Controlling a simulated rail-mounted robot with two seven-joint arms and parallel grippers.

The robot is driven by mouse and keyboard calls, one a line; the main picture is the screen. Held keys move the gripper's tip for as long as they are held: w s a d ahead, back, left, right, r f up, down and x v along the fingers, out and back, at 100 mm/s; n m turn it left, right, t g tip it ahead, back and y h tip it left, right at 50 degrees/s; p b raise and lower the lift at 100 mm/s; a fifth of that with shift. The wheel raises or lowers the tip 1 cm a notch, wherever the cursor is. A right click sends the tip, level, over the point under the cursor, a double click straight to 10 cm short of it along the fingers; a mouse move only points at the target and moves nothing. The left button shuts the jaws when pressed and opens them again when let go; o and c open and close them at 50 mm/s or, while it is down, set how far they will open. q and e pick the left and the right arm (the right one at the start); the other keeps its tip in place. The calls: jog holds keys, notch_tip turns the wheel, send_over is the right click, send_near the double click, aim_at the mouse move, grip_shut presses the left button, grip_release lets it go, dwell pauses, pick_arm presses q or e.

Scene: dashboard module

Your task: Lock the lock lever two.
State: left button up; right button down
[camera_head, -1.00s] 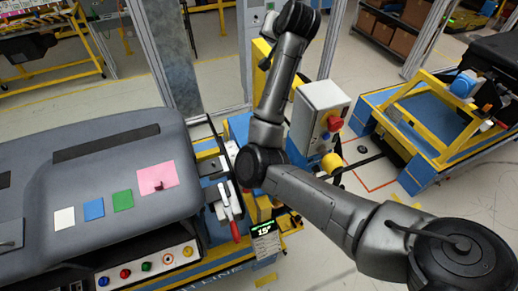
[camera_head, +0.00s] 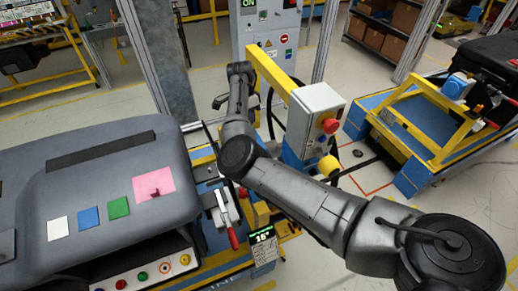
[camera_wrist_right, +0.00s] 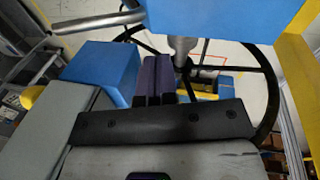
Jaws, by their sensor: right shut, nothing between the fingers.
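A metal clamp lever with a red handle (camera_head: 233,238) stands beside the right end of the grey dashboard module (camera_head: 110,185). I cannot tell its number. My right arm comes in from the lower right, bends at the elbow above the clamp area and reaches away to the back. In the right wrist view my right gripper (camera_wrist_right: 160,62) has its two dark fingers together, with nothing between them. A metal rod (camera_wrist_right: 98,20) shows at the upper left, apart from the fingers; I cannot tell whether it belongs to a lever. My left gripper is out of view.
A blue block (camera_wrist_right: 105,72) and a larger blue part (camera_wrist_right: 215,30) lie close around the fingers in the wrist view. A grey control box with a red button (camera_head: 318,120) stands right of my forearm. A yellow beam (camera_head: 270,72) is behind it.

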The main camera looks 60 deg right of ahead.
dwell(0.4)
jog(key=p+x, duration=0.2)
jog(key=x, duration=0.8)
jog(key=shift+s, duration=0.1)
jog(key=shift+s+a+f+p, duration=0.15)
jog(key=shift+s+a+p, duration=0.1)
jog(key=shift+s, duration=0.2)
jog(key=shift+s+a+f+p, duration=0.15)
jog(key=shift+s+a+p, duration=0.05)
jog(key=shift+s, duration=0.25)
jog(key=shift+s+a+f+p, duration=0.3)
jog(key=shift+s+f, duration=0.15)
jog(key=shift+s, duration=0.3)
